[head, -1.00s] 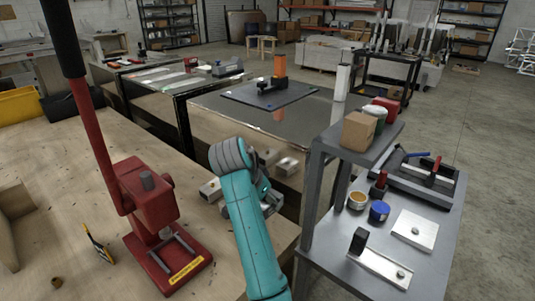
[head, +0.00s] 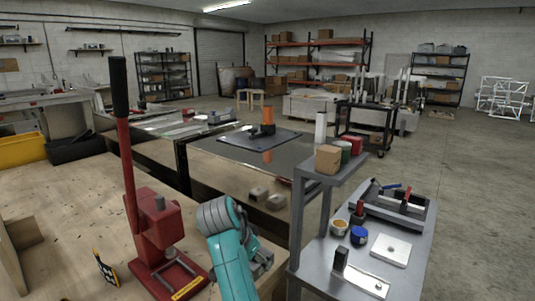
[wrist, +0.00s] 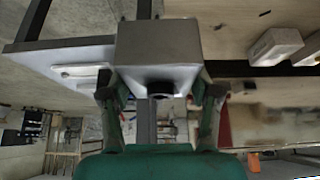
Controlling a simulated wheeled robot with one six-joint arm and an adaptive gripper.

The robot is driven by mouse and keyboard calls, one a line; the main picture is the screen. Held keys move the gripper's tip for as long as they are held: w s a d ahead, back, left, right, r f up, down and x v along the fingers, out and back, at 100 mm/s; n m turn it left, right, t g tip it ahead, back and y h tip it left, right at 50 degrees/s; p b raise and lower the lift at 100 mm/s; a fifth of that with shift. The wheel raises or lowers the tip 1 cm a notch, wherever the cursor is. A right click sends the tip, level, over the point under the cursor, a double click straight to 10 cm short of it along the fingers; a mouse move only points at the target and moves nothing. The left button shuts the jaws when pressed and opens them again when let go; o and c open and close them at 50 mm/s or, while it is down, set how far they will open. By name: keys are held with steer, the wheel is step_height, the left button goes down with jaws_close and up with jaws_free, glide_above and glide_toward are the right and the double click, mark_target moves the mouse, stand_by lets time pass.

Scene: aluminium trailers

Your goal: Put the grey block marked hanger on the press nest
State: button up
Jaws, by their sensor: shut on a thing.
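My gripper (wrist: 162,98) is shut on a grey block (wrist: 158,42), which has a dark round opening facing the wrist camera. No marking can be read on it. In the head view, my teal arm hides most of the gripper, and the block cannot be made out clearly there. The red press (head: 160,235), with its long upright lever, stands on the wooden bench left of my arm. Its red base (head: 165,277) carries grey rails and a yellow label too small to read. The held block is apart from the press, to its right.
Two pale blocks (head: 266,199) lie beyond my arm. A grey stand (head: 310,253) with a raised shelf, plates, tins and a clamp fixture is at right. The bench is mostly clear at left.

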steer(key=shift+d+f, duration=0.6)
steer(key=shift+f, duration=0.35)
steer(key=s+d+f+n+y, duration=0.1)
steer(key=s+d+f+n, duration=0.15)
steer(key=d+f, duration=0.45)
steer(key=s+d+f+n+t+y, duration=0.15)
steer(key=s+d+f, duration=0.25)
steer(key=f, duration=0.7)
steer(key=s+d+f+n, duration=0.25)
steer(key=d+f, duration=0.25)
steer(key=f, duration=0.5)
steer(key=s+d+f+n+y, duration=0.1)
steer(key=s+d+f, duration=0.3)
steer(key=s+f, duration=0.3)
steer(key=s, duration=0.2)
steer(key=shift+s+d, duration=0.2)
steer(key=shift+s, duration=0.2)
steer(key=shift+s+f, duration=0.1)
